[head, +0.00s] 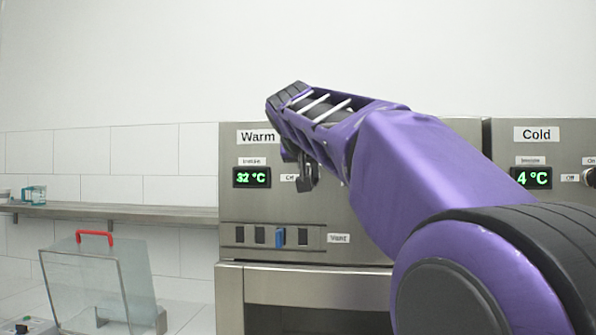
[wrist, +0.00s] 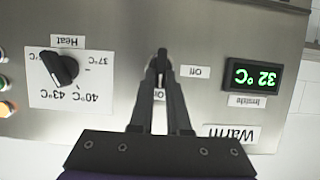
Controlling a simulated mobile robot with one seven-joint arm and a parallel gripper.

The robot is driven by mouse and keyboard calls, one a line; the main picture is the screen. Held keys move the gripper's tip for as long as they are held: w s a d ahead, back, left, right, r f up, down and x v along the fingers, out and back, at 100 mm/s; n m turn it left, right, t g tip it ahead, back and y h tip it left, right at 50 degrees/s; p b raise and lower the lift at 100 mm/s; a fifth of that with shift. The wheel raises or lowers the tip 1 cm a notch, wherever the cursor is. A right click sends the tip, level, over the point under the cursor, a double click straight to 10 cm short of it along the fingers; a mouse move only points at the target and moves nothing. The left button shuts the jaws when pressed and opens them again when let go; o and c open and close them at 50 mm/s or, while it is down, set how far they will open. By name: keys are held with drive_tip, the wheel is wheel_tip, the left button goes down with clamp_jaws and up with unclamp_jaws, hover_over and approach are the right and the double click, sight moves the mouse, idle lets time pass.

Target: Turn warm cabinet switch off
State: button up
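The Warm cabinet (head: 350,230) has a steel front panel and a green display (head: 252,177) reading 32 °C. My gripper (head: 306,172) is at this panel, just right of the display in the head view. The wrist view shows the panel upside down. There my two fingertips (wrist: 161,60) lie close together over the switch spot, beside the "Off" label (wrist: 195,72); a label partly hidden between the fingers seems to read "On". The switch lever is mostly hidden by the fingertips, so its position and any firm grip on it are unclear.
The wrist view shows a black Heat knob (wrist: 60,68) beside the fingers. Below the display are dark rocker switches and a blue one (head: 280,238) near the "Vent" label. The Cold cabinet (head: 537,150) stands right. A clear box with red handle (head: 95,236) is at left.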

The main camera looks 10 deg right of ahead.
clamp_jaws()
drive_tip(key=shift+a, duration=0.1)
drive_tip(key=shift+w+a+f+n+t+h+b, duration=0.15)
drive_tip(key=shift+a+f+n+h+b, duration=0.25)
drive_tip(key=shift+n+h, duration=1.35)
drive_tip(key=shift+w+a+f+n+t+h+b, duration=0.15)
drive_tip(key=shift+n+h+b, duration=0.45)
drive_tip(key=shift+n, duration=2.1)
drive_tip(key=shift+a+f+n+t+h+b, duration=0.3)
drive_tip(key=shift+n+h, duration=1.05)
drive_tip(key=shift+n, duration=0.9)
